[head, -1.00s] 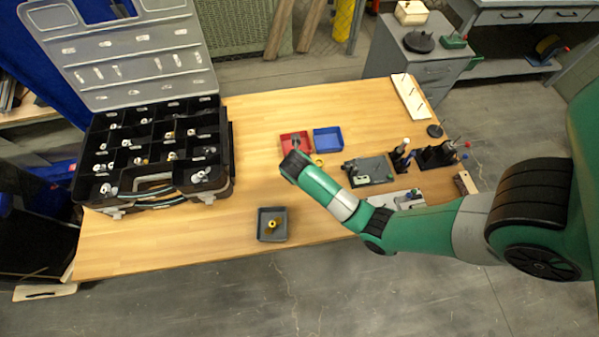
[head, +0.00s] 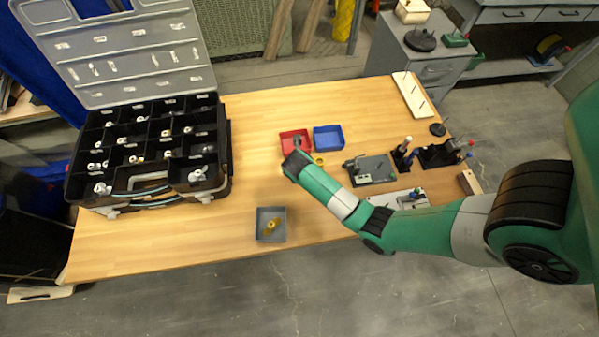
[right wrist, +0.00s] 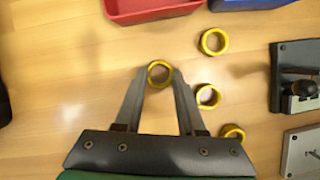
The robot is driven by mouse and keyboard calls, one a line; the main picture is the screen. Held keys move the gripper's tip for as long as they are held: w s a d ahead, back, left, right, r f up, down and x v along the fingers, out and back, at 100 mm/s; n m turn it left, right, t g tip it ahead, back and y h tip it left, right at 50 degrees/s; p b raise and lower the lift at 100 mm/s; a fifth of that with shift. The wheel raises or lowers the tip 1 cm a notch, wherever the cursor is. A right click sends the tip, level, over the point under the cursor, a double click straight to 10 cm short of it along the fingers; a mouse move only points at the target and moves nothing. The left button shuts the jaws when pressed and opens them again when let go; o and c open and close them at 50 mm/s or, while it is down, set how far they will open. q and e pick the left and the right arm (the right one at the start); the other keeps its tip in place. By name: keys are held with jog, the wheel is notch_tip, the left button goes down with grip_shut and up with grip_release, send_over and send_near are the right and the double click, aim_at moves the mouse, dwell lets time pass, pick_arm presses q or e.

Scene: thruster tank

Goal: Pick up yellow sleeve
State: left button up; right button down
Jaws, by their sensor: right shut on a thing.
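A yellow sleeve (right wrist: 159,74) is between the fingertips of my right gripper (right wrist: 159,82) in the right wrist view, and the fingers are shut on it. I cannot tell whether it is clear of the table. Several more yellow sleeves lie loose to its right: one near the trays (right wrist: 214,41), one in the middle (right wrist: 208,97) and one lower down (right wrist: 232,132). In the head view my right gripper (head: 295,146) is near the red tray, mostly hidden by my own arm. One yellow sleeve (head: 319,161) shows beside it. My left gripper is out of view.
A red tray (head: 284,136) and a blue tray (head: 328,138) stand just beyond the gripper. A grey tray (head: 262,238) holding a yellow part is at the front. An open black organiser case (head: 140,207) fills the table's left. Fixtures (head: 372,171) stand right. The table's middle left is clear.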

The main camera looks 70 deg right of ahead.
jog(key=shift+r+p, duration=0.3)
jog(key=shift+r, duration=0.15)
notch_tip(320, 180, up, 3)
jog(key=shift+f+p, duration=0.1)
jog(key=shift+p, duration=0.8)
jog(key=s+a+r+p, duration=0.6)
jog(key=s+a+r, duration=0.3)
jog(key=s, duration=0.1)
jog(key=shift+s+r, duration=0.15)
jog(key=shift+s, duration=0.15)
